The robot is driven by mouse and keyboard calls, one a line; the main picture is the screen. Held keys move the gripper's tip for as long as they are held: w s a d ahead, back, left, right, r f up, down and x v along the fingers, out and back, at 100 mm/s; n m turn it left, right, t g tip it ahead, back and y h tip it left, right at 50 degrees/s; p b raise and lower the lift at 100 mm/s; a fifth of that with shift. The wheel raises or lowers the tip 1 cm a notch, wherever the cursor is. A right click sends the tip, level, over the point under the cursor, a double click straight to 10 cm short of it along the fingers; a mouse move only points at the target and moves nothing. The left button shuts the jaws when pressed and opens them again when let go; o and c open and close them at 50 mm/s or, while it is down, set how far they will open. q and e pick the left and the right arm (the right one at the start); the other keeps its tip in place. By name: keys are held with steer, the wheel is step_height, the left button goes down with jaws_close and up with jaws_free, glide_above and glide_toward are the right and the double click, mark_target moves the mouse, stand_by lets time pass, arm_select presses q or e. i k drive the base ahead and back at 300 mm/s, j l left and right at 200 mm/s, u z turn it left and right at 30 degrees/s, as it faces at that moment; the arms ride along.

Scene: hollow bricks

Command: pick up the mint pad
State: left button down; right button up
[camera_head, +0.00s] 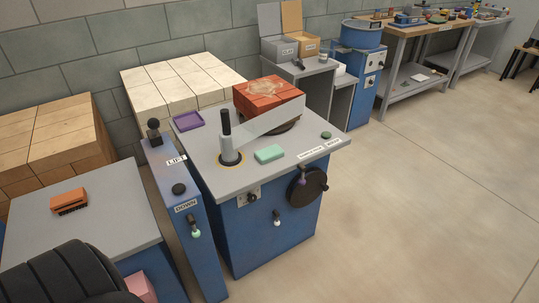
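The mint pad (269,154) is a small pale green block. It lies flat on the grey top of the blue machine (215,182), near its front edge. It is fully visible, to the right of the upright grey post with a black handle (228,140) and in front of the red brick (268,94).
A purple tray (187,121) lies at the back left of the top. A black handwheel (306,187) sticks out in front. The floor at right is free.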

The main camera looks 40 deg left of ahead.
mark_target(266, 155)
steer(key=i+u, duration=0.4)
steer(key=i+l+u, duration=0.1)
steer(key=i+u, duration=0.35)
steer(key=k, duration=0.1)
